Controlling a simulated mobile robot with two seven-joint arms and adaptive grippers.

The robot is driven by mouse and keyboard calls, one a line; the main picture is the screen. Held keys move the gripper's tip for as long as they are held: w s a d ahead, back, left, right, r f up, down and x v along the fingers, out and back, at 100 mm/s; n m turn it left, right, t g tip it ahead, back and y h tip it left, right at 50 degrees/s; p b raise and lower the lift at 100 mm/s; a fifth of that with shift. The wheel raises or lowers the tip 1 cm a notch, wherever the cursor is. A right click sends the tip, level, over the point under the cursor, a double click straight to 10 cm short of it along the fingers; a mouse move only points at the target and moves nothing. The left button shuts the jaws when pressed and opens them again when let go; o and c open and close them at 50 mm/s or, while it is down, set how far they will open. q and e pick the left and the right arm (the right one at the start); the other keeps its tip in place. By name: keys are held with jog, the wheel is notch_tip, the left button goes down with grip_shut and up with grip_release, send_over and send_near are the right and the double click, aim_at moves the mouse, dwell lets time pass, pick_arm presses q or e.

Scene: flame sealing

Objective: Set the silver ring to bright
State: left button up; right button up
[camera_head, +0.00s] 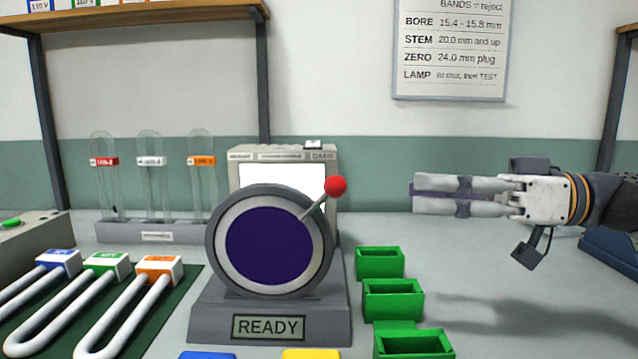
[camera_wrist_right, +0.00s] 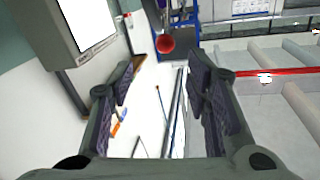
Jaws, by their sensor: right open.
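The silver ring (camera_head: 222,243) is a pale band around a dark purple disc (camera_head: 268,250), set in a dark grey round housing. A thin metal lever (camera_head: 316,208) rises from the ring's upper right and ends in a red ball (camera_head: 335,186). My right gripper (camera_head: 416,193) points left, to the right of the ball and clearly apart from it. In the right wrist view its fingers (camera_wrist_right: 160,78) are open with nothing held, and the red ball (camera_wrist_right: 166,43) shows beyond them. No brightness marking is readable on the ring. My left gripper is out of view.
The device base reads READY (camera_head: 268,327). A grey box with a white screen (camera_head: 283,174) stands behind. Green bins (camera_head: 392,300) line its right side. Glass tubes (camera_head: 151,185) in a rack and U-shaped tubes (camera_head: 125,310) are left. Space around my right gripper is clear.

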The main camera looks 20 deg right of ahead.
aim_at(334, 183)
jog(key=x, duration=1.2)
jog(key=shift+s+a+r, duration=0.1)
jog(key=shift+s+a, duration=0.05)
jog(key=shift+s, duration=0.15)
jog(key=shift+c, duration=0.3)
grip_shut()
